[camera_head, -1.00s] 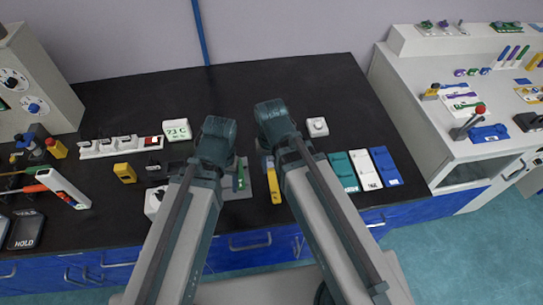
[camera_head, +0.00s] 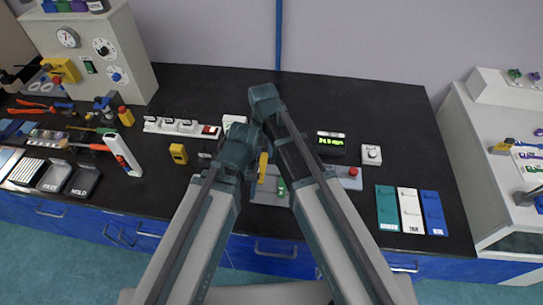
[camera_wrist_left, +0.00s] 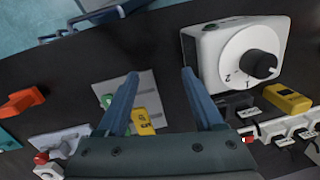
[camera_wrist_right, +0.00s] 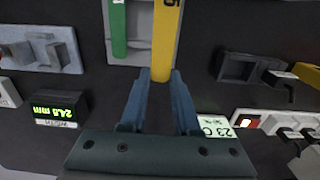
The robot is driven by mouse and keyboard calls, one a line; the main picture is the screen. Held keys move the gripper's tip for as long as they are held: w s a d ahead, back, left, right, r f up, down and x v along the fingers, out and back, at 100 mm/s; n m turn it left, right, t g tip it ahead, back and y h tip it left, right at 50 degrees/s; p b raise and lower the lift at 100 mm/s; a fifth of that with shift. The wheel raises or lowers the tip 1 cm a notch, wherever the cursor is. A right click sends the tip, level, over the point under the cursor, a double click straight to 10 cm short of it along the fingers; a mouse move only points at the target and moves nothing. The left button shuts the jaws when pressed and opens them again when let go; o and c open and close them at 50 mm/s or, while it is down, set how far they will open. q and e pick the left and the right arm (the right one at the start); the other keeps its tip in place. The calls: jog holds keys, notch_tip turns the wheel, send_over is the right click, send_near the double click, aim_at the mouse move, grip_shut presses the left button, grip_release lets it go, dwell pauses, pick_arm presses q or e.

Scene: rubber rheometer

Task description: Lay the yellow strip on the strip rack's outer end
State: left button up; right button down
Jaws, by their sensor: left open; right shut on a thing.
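The yellow strip (camera_wrist_right: 166,40) is gripped near one end by my right gripper (camera_wrist_right: 160,80), whose fingers are closed around it. It lies over the strip rack (camera_wrist_right: 140,62), a grey plate, beside a green strip (camera_wrist_right: 118,28). In the head view the yellow strip (camera_head: 263,166) is left of the green strip (camera_head: 281,187), and my arms partly cover the rack (camera_head: 268,198). I cannot tell whether the strip touches the rack. My left gripper (camera_wrist_left: 160,73) is open and empty. The left wrist view shows the rack (camera_wrist_left: 143,88) and yellow strip (camera_wrist_left: 142,122) near its fingers.
A white dial box (camera_wrist_left: 222,52) stands close to my left gripper. A black gauge (camera_head: 331,143) and a white button box (camera_head: 371,154) stand right of the arms. Green, white and blue pads (camera_head: 410,210) lie farther right. Tools and trays crowd the left.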

aim_at(265, 161)
pick_arm(q)
jog(key=shift+f, duration=0.1)
pick_arm(e)
jog(key=shift+f, duration=0.1)
pick_arm(q)
jog(key=shift+f+b, duration=2.8)
jog(key=shift+b, duration=0.15)
pick_arm(e)
jog(key=shift+f, duration=2.85)
pick_arm(q)
jog(key=shift+f+b, duration=0.55)
jog(key=shift+f, duration=0.05)
pick_arm(e)
jog(key=shift+f, duration=0.6)
jog(key=c, duration=0.6)
grip_release()
jog(key=shift+o, duration=0.2)
jog(key=shift+r, duration=0.1)
notch_tip(265, 161, up, 14)
jog(key=p, duration=1.4)
pick_arm(q)
notch_tip(265, 161, up, 14)
jog(key=shift+f, duration=0.1)
